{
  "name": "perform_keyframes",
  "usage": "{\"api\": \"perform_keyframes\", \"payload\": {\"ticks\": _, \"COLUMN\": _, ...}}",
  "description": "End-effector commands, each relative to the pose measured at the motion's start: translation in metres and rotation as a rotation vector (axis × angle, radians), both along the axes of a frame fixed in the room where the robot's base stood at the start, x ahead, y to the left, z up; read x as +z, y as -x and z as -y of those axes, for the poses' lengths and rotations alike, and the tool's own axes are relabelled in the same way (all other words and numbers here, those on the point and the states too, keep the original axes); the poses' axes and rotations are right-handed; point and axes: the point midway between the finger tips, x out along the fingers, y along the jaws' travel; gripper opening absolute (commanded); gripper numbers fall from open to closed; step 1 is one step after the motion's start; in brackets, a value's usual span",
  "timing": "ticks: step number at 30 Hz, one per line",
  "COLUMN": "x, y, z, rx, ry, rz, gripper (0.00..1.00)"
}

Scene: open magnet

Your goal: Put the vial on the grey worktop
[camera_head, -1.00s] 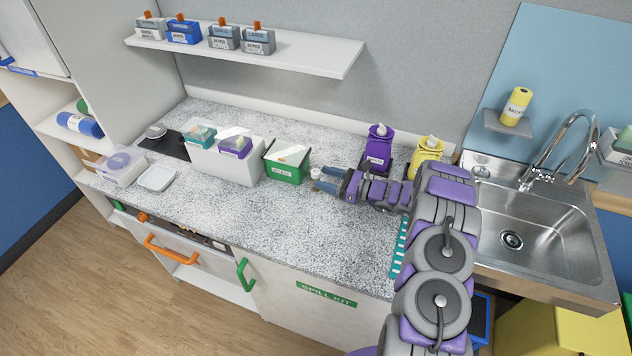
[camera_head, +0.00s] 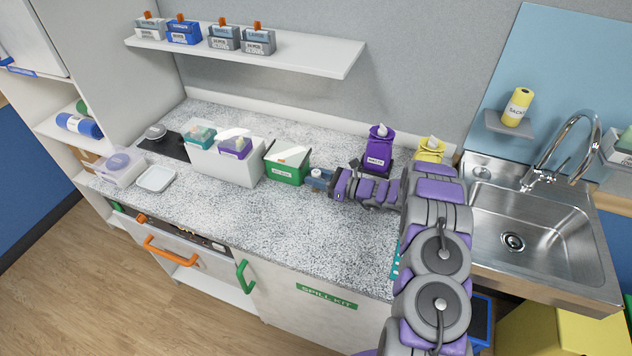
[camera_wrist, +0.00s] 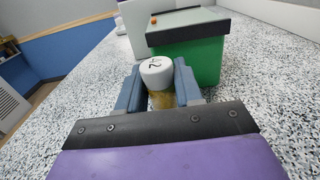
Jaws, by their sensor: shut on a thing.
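The vial (camera_wrist: 158,80) has a white cap with a dark mark and a yellowish body. In the wrist view it stands upright between the two blue fingers of my gripper (camera_wrist: 158,88), which is shut on it. Its lower part is hidden behind the gripper's dark front plate. In the head view my gripper (camera_head: 318,180) is at the worktop's middle, just right of the green box, and the vial's white cap (camera_head: 317,173) shows small. The grey speckled worktop (camera_head: 250,215) extends under and in front of it. I cannot tell whether the vial touches the worktop.
A green box (camera_head: 287,170) stands close beyond my gripper, with a white bin (camera_head: 225,163) to its left. A purple bottle (camera_head: 378,152) and a yellow bottle (camera_head: 430,150) stand behind my arm. The sink (camera_head: 545,225) is at right. The worktop's front middle is clear.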

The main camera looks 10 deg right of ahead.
Motion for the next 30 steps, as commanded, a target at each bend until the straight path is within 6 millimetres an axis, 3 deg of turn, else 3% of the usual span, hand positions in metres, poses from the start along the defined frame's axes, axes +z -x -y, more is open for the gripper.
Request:
{"api": "perform_keyframes", "payload": {"ticks": 5, "x": 0.000, "y": 0.000, "z": 0.000, "rx": 0.000, "ry": 0.000, "rz": 0.000, "gripper": 0.01}}
{"api": "perform_keyframes", "payload": {"ticks": 14, "x": 0.003, "y": 0.000, "z": 0.000, "rx": 0.000, "ry": 0.000, "rz": 0.000, "gripper": 0.00}}
{"api": "perform_keyframes", "payload": {"ticks": 19, "x": 0.017, "y": 0.000, "z": -0.001, "rx": 0.001, "ry": 0.001, "rz": 0.002, "gripper": 0.00}}
{"api": "perform_keyframes", "payload": {"ticks": 23, "x": 0.041, "y": -0.001, "z": -0.001, "rx": 0.001, "ry": 0.002, "rz": 0.006, "gripper": 0.00}}
{"api": "perform_keyframes", "payload": {"ticks": 30, "x": 0.041, "y": 0.042, "z": 0.000, "rx": -0.003, "ry": -0.002, "rz": -0.003, "gripper": 0.00}}
